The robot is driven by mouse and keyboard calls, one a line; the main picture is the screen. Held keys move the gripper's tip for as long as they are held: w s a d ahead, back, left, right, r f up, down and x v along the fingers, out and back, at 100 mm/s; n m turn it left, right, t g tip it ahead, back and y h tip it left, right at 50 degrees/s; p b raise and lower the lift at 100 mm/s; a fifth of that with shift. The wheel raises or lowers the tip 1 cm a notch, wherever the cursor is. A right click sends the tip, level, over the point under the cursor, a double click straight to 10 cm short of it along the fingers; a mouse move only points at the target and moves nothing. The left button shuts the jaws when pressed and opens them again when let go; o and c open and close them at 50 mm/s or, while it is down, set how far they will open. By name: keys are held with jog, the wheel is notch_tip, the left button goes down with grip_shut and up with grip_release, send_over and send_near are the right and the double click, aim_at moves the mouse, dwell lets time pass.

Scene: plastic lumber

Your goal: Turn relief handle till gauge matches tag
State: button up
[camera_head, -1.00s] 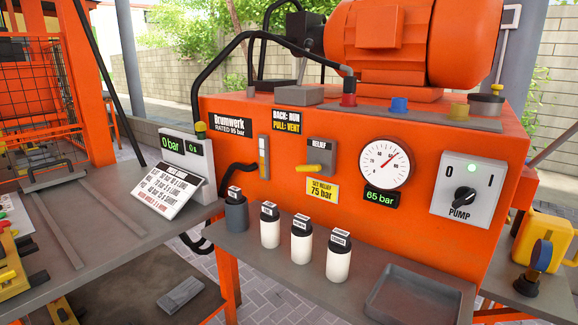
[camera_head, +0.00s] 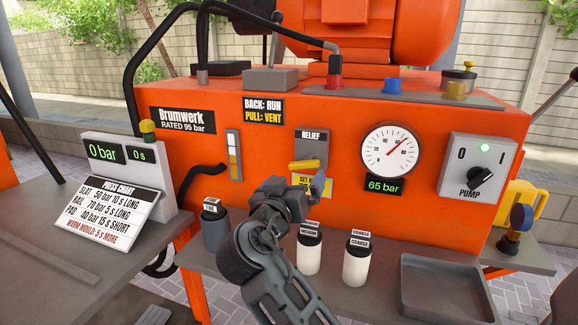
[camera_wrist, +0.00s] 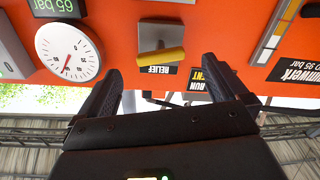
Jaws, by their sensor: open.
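The relief handle is a yellow bar (camera_head: 304,165) on a grey block (camera_head: 311,146) under the RELIEF label, on the orange panel. The yellow tag (camera_head: 313,183) below it is mostly hidden by my arm. The round gauge (camera_head: 390,151) has a red needle, and its green readout (camera_head: 384,186) shows 65 bar. My gripper (camera_head: 322,182) is just below and in front of the handle. In the wrist view the picture is upside down. There my gripper (camera_wrist: 160,75) has its fingers apart, and the yellow handle (camera_wrist: 160,57) lies ahead between them, with a gap and no contact.
The pump switch (camera_head: 480,175) is at the right with a lit green lamp. White jars (camera_head: 309,255) and a dark jar (camera_head: 214,230) stand on the shelf under my arm. A grey tray (camera_head: 440,285) lies to the right. A press chart (camera_head: 100,213) stands at the left.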

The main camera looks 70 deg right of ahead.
aim_at(305, 168)
jog(key=d, duration=0.2)
jog(key=d+p, duration=0.1)
jog(key=d, duration=0.4)
jog(key=shift+w+d, duration=0.3)
jog(key=shift+d, duration=0.05)
jog(key=c, duration=0.9)
jog(key=shift+f+b, duration=0.15)
jog(key=shift+b, duration=0.25)
